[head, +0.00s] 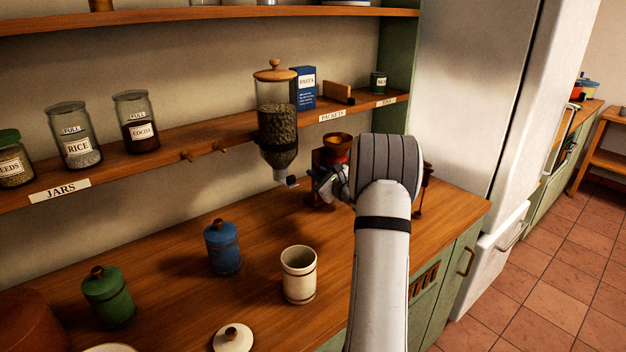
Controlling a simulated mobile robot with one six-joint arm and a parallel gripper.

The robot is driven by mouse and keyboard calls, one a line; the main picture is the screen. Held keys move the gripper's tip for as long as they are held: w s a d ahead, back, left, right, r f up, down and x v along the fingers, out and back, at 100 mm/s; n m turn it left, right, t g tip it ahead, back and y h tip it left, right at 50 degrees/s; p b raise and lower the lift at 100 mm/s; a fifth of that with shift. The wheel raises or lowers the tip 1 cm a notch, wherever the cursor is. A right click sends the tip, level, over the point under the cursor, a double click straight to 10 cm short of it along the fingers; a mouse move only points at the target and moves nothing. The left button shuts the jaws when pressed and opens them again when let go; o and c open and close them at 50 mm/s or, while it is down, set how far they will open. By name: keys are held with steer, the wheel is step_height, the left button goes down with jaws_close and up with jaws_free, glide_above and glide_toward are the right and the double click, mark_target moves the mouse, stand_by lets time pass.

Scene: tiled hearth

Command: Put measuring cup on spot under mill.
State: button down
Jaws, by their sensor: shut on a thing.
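The mill (334,150) stands on the counter near the back wall, with a brown bowl-shaped hopper on a red body. My arm and wrist cover its right side and much of its lower part. My gripper (326,186) is low in front of the mill, pointing left, close to its base. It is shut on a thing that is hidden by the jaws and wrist. I cannot make out the measuring cup, and the spot under the mill is also hidden.
A glass dispenser (277,125) hangs from the shelf, its spout just left of my gripper. A cream canister (298,275), a blue canister (222,247), a green canister (108,297) and a loose lid (233,338) are on the counter. The counter between canisters and mill is clear.

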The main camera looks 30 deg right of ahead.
steer(key=shift+w+f+p, duration=0.2)
steer(key=shift+w+f, duration=0.15)
steer(key=shift+f, duration=0.5)
steer(key=shift+w+f+p, duration=0.15)
steer(key=shift+w+f, duration=0.15)
steer(key=shift+f, duration=0.65)
steer(key=shift+f+b, duration=0.15)
steer(key=shift+b, duration=0.15)
steer(key=c, duration=1.7)
jaws_free()
steer(key=shift+r, duration=0.2)
steer(key=s, duration=0.4)
steer(key=s+d, duration=0.1)
steer(key=s, duration=0.3)
steer(key=s+b, duration=0.1)
steer(key=s, duration=0.3)
steer(key=shift+d, duration=0.25)
